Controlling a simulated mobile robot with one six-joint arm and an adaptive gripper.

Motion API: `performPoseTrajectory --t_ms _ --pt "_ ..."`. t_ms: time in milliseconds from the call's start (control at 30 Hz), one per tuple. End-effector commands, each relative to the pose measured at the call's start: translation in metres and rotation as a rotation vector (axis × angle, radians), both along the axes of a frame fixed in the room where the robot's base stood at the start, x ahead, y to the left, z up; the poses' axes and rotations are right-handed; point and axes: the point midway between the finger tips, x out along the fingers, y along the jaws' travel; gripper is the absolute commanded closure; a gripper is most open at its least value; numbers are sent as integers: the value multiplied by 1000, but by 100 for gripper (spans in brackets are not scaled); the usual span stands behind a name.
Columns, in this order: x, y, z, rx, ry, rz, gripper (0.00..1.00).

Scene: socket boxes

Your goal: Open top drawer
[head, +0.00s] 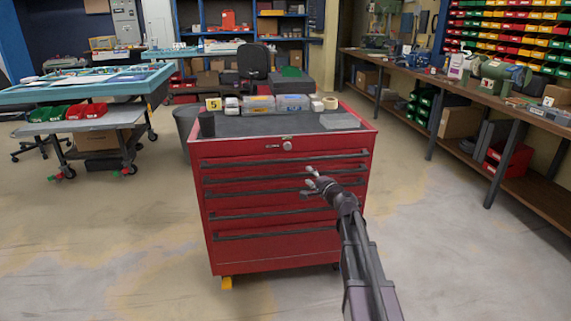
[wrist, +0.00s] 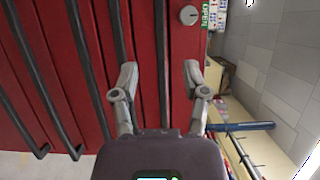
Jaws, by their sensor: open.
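A red tool cabinet (head: 270,260) with several drawers stands ahead, all drawers shut. The top drawer (head: 230,164) has a long dark handle (head: 285,160) under a round lock (head: 287,146). My gripper (head: 308,182) is in front of the drawer fronts, open and empty. In the wrist view its two fingers (wrist: 161,75) lie either side of the top handle (wrist: 161,40). Contact cannot be told.
A workbench (head: 500,105) runs along the right, and a blue-framed table (head: 90,82) is at left. Floor before the cabinet is clear.

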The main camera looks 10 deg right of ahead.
Motion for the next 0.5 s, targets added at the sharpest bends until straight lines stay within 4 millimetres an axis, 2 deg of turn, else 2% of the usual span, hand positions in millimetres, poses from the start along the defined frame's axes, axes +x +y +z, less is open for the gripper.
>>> performPoseTrajectory --t_ms 267,500 --pt "8 8 0 -1 1 6 41" --pt "33 19 0 -1 1 9 41"
